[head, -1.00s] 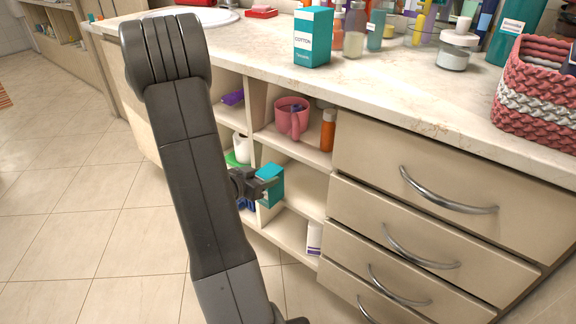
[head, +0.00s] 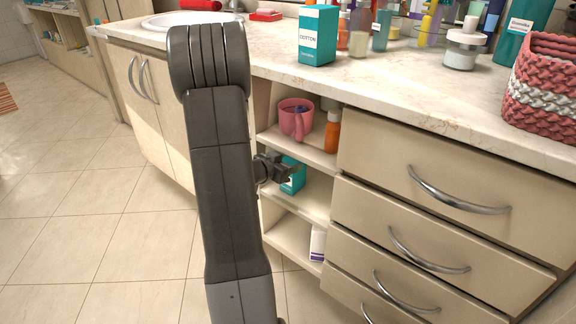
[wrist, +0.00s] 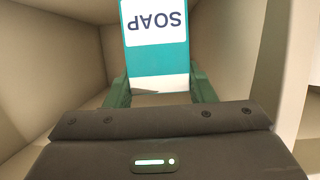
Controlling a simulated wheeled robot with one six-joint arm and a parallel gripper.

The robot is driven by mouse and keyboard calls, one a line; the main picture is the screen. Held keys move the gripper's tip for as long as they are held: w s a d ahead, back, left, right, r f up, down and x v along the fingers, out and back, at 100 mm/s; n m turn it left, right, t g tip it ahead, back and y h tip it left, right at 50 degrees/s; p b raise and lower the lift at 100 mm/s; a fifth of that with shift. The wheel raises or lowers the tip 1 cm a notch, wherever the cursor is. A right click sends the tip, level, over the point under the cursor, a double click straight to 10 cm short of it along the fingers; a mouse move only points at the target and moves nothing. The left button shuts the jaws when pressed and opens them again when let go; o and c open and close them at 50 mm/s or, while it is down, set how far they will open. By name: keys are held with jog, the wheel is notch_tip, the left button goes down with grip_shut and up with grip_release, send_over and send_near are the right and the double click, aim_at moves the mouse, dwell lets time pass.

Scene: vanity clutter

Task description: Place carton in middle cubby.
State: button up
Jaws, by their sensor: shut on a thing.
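The teal and white carton (head: 294,177), with the word SOAP on its label in the wrist view (wrist: 156,45), is between the jaws of my gripper (head: 279,170). My gripper's green fingers also show in the wrist view (wrist: 160,92), one on each side of the carton. The carton is at the middle cubby (head: 313,197) of the open shelf column, and the wrist view shows cubby walls around it. I cannot tell whether its bottom touches the shelf. My gripper and arm hide part of the carton and the cubby's left side.
The cubby above holds a pink mug (head: 297,119) and an orange bottle (head: 332,131). A white box (head: 317,243) stands in the cubby below. Drawers with curved handles (head: 458,194) are on the right. A teal COTTON box (head: 318,36) stands on the marble counter (head: 400,90).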

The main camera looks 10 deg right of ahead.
jog(key=shift+f, duration=0.15)
jog(key=o, duration=1.4)
jog(key=shift+r, duration=0.25)
jog(key=p+v, duration=0.3)
jog(key=v, duration=0.9)
jog(key=shift+p, duration=0.4)
jog(key=shift+d+f, duration=0.1)
jog(key=shift+f, duration=0.05)
